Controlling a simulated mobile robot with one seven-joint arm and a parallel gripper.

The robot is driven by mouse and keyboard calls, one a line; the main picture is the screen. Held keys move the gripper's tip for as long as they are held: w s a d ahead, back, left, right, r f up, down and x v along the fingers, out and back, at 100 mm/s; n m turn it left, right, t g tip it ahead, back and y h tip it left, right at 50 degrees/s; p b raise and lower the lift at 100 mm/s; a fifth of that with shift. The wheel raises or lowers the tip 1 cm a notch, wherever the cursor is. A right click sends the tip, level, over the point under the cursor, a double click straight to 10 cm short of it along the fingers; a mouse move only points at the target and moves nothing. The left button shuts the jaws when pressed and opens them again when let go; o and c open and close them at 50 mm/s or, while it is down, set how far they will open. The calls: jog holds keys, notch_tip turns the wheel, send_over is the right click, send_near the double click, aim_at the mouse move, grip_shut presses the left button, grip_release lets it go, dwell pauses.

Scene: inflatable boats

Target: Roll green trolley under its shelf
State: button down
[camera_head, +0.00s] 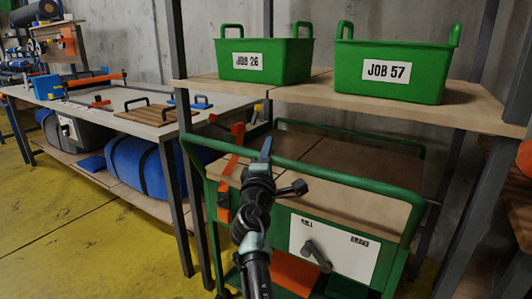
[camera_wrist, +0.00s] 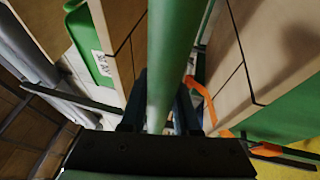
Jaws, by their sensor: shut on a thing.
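The green trolley (camera_head: 405,260) stands at the shelf (camera_head: 375,110), its wooden top (camera_head: 340,195) partly beneath the shelf board and its near end sticking out in front. Its white front panel has a dark handle. My gripper (camera_head: 264,155) is shut on the trolley's green push bar (camera_head: 340,175), left of the bar's middle. In the wrist view the bar (camera_wrist: 176,45) runs between the two dark fingers of my gripper (camera_wrist: 160,95).
Two green bins, JOB 26 (camera_head: 262,60) and JOB 57 (camera_head: 392,70), sit on the shelf board above. Grey shelf posts (camera_head: 187,130) stand close on both sides. A workbench (camera_head: 130,105) with blue rolls beneath is at left. Yellow floor (camera_head: 70,230) is clear at front left.

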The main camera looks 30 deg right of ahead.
jog(key=shift+d+r, duration=0.15)
jog(key=shift+r, duration=0.1)
jog(key=c, duration=0.7)
grip_release()
jog(key=shift+d+f, duration=0.1)
jog(key=shift+f, duration=0.1)
jog(key=shift+o, duration=0.2)
jog(key=p+v, duration=0.5)
jog(key=v, duration=0.8)
jog(key=shift+w, duration=0.1)
